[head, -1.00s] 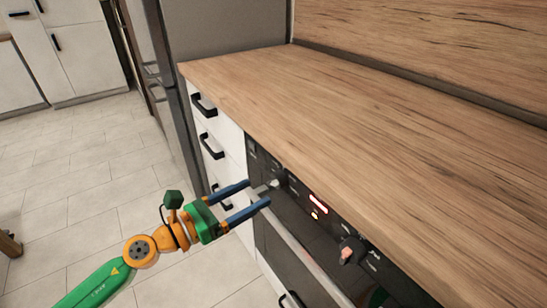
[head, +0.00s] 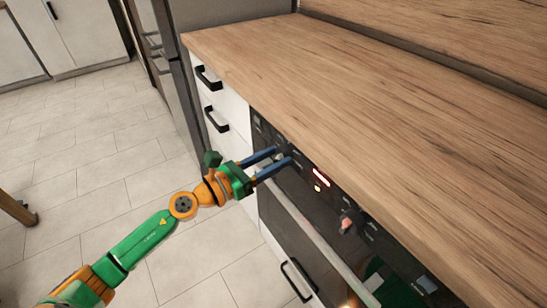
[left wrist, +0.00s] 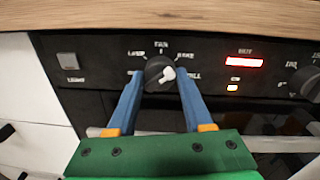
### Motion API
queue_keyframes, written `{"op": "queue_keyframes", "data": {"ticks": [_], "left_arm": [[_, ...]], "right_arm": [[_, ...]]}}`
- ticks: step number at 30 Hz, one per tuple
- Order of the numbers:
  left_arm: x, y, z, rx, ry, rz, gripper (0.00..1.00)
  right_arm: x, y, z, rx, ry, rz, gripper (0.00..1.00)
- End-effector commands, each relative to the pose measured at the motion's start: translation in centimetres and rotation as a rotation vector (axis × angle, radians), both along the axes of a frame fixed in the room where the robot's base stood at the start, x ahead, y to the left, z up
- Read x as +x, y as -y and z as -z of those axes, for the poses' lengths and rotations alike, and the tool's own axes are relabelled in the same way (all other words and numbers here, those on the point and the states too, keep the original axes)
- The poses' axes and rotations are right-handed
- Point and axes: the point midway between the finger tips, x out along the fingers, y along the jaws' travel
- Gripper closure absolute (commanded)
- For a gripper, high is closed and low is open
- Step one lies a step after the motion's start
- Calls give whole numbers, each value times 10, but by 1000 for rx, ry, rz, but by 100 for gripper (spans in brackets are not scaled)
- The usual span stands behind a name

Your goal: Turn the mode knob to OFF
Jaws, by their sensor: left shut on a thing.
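The mode knob (left wrist: 154,66) is a dark round knob with a white pointer, on the black control panel in the left wrist view. The pointer is aimed to the right and slightly up, toward the BAKE and GRILL side. Labels LAMP, FAN and BAKE show around it; GRILL and a lower-left label are partly covered by my fingers. My left gripper (left wrist: 160,78) has its blue fingers on either side of the knob, shut on it. In the head view the left gripper (head: 284,155) reaches the panel, and its fingertips mostly hide the knob. My right gripper is not in view.
A red lit display (left wrist: 244,62) and a second knob (left wrist: 306,80) are to the right on the panel. A square switch (left wrist: 68,62) is to the left. The wooden worktop (head: 360,110) overhangs above. The oven door handle (head: 305,230) runs below.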

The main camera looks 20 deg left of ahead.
Motion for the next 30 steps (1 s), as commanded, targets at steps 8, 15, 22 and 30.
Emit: {"op": "queue_keyframes", "data": {"ticks": [8, 15, 22, 30], "left_arm": [[0, 0, -1, -32, -25, -1, 100], [0, 0, -4, -148, -116, -1, 100], [1, -1, -5, -317, -246, -2, 100], [1, -1, -5, -520, -404, -2, 100]], "right_arm": [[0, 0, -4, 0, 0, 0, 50], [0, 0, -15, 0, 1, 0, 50], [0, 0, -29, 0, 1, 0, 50], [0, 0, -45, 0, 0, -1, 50]]}}
